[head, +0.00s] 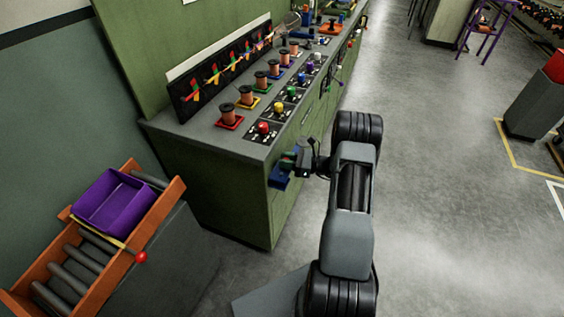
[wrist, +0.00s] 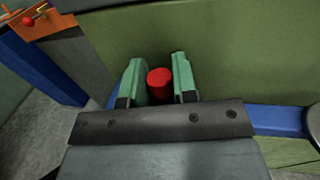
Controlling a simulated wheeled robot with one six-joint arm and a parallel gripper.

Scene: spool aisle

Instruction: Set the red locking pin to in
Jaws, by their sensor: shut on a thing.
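The red pin (wrist: 159,86) shows as a short red cylinder in the wrist view. It sits between the two green-tipped fingers of my gripper (wrist: 156,74), which is shut on it. In the head view my gripper (head: 290,161) is at the near end of the green bench, beside a blue bracket (head: 279,180). The pin is hidden there by the gripper. How deep the pin sits cannot be told, as its far end is out of sight.
The green bench (head: 215,200) carries several spools and coloured knobs, including a red knob (head: 263,127). A purple bin (head: 113,201) rests on an orange-sided roller rack (head: 160,214) at the left, with a red ball (head: 141,257) on its side.

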